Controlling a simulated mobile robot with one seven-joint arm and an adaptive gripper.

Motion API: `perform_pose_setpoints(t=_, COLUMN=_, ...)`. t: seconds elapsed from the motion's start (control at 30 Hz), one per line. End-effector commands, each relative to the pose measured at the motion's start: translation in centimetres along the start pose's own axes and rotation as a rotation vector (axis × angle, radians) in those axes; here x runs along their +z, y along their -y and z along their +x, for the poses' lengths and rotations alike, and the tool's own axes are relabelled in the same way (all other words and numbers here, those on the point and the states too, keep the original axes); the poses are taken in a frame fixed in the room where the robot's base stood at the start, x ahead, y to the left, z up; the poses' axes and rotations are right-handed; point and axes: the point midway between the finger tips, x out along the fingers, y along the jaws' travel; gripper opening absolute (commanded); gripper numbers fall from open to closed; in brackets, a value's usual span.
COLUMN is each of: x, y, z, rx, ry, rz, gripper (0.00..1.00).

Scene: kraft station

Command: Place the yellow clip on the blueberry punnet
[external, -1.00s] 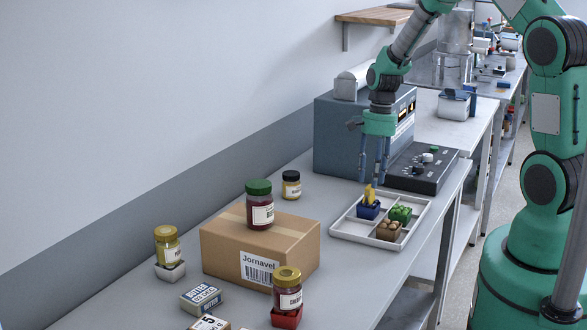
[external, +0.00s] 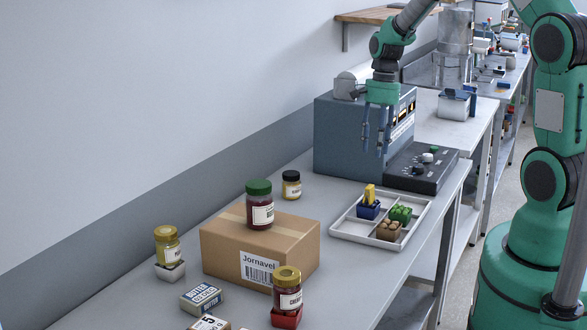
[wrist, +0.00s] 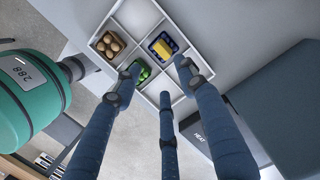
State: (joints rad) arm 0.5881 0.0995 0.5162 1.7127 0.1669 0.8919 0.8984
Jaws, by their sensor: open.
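The yellow clip (external: 370,193) rests on top of the blueberry punnet (external: 368,210), a small dark blue box in the white divided tray (external: 350,239). In the wrist view the clip (wrist: 163,48) lies across the blue punnet (wrist: 155,39). My gripper (external: 373,148) is open and empty, above the tray and apart from the clip. Its three fingers show in the wrist view (wrist: 153,83), spread, with nothing between them held.
The same tray holds a punnet of green items (external: 401,213) and one of brown items (external: 388,230). A grey-blue machine (external: 340,140) and a control box (external: 420,170) stand behind. A cardboard box (external: 230,245) with a jar on it is at left.

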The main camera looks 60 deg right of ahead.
Motion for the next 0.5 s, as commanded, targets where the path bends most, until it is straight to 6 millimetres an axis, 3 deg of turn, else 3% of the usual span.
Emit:
perform_pose_setpoints(t=0.37, x=0.1, y=0.0, z=-0.1, rx=-0.001, ry=-0.001, rz=-0.004, gripper=0.41)
perform_pose_setpoints(t=0.5, x=1.1, y=0.1, z=-1.1, rx=-0.009, ry=-0.011, rz=-0.037, gripper=0.41)
